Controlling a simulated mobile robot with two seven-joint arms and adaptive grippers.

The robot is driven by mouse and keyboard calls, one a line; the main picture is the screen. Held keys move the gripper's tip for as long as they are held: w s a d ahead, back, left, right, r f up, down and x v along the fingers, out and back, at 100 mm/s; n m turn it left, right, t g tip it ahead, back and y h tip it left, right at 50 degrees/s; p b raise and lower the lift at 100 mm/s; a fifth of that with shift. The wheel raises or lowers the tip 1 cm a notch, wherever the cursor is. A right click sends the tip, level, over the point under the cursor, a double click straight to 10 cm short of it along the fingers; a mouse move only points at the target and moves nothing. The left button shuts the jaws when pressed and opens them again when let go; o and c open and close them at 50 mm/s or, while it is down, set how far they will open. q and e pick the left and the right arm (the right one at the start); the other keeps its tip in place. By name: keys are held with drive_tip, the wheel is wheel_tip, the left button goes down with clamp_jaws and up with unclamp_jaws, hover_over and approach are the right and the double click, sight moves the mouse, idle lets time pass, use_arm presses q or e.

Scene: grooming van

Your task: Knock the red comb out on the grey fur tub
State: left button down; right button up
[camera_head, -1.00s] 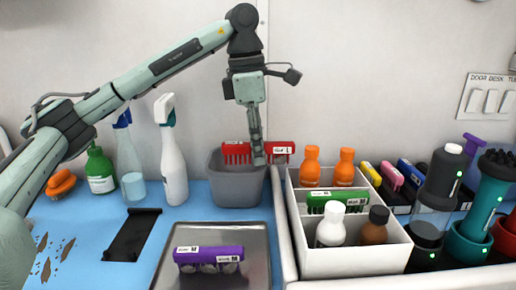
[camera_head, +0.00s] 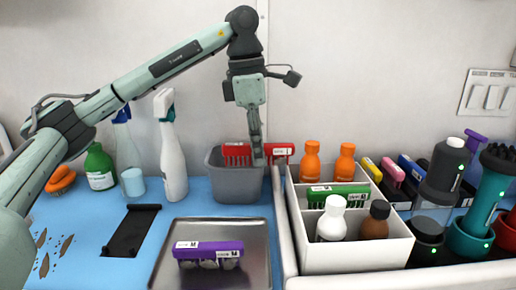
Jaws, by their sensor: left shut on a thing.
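The red comb (camera_head: 236,150) is held level across the top of the grey fur tub (camera_head: 236,185), its teeth pointing down. My left gripper (camera_head: 257,158) is shut on the comb near its middle, by the tub's right rim. The comb's right end, with a white label, reaches past the rim toward the white caddy. I cannot tell whether the comb touches the rim. The tub stands on the blue counter, and its inside is mostly hidden. My right gripper is not in view.
The white caddy (camera_head: 355,258) with orange bottles and a green comb stands close right of the tub. A metal tray (camera_head: 215,262) with a purple comb lies in front. A white spray bottle (camera_head: 172,160) stands left of the tub.

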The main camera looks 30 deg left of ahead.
use_arm(q)
drive_tip(key=shift+f, duration=0.3)
idle(0.7)
drive_tip(key=shift+r, duration=0.1)
drive_tip(key=shift+r+p, duration=1.7)
drive_tip(key=shift+r, duration=1.2)
